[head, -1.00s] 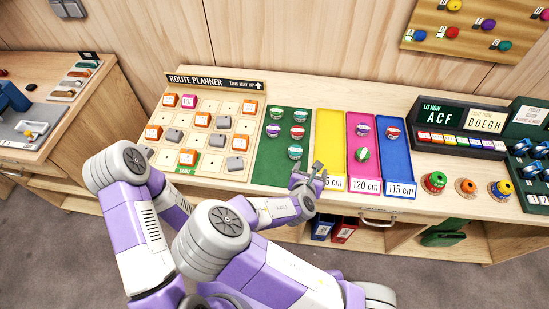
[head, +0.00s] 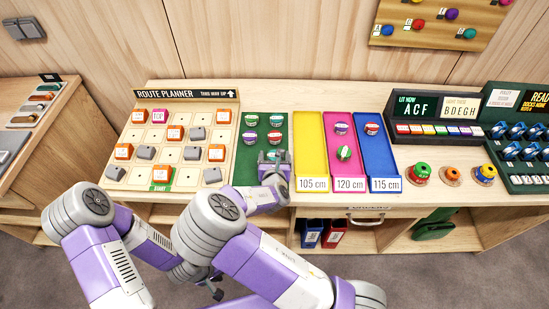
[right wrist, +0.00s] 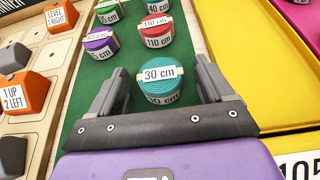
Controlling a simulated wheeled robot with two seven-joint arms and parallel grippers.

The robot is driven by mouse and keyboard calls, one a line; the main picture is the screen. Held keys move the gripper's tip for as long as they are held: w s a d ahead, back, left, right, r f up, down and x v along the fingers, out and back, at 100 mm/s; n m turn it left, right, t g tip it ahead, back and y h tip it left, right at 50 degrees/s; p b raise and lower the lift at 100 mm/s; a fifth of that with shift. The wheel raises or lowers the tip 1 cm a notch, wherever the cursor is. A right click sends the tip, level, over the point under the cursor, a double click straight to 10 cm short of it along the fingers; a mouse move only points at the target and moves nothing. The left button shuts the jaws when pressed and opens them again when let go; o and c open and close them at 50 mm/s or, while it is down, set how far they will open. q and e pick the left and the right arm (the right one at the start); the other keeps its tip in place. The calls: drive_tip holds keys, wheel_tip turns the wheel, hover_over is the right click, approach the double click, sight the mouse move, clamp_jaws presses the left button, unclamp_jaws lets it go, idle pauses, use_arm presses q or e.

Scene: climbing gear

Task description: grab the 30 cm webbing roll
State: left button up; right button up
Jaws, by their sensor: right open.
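The 30 cm webbing roll (right wrist: 162,85) is teal with a cream label band. It stands on the green mat (right wrist: 112,75), nearest me among the rolls there. My right gripper (right wrist: 160,92) is open, with one finger on each side of the roll and a visible gap to each. In the head view the right gripper (head: 272,156) is at the mat's front end and largely covers this roll. A dark part that looks like my left gripper (head: 214,288) shows low in the head view, mostly hidden behind arm links; its jaws cannot be made out.
A 110 cm roll (right wrist: 157,33) stands just behind, and a purple-sided roll (right wrist: 100,42) behind left. The route planner board (head: 190,150) with blocks lies left of the mat. The yellow tray (head: 310,150) lies right, largely bare; the pink tray (head: 339,118) holds rolls.

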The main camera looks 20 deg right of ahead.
drive_tip(key=shift+c, duration=0.2)
drive_tip(key=c, duration=1.1)
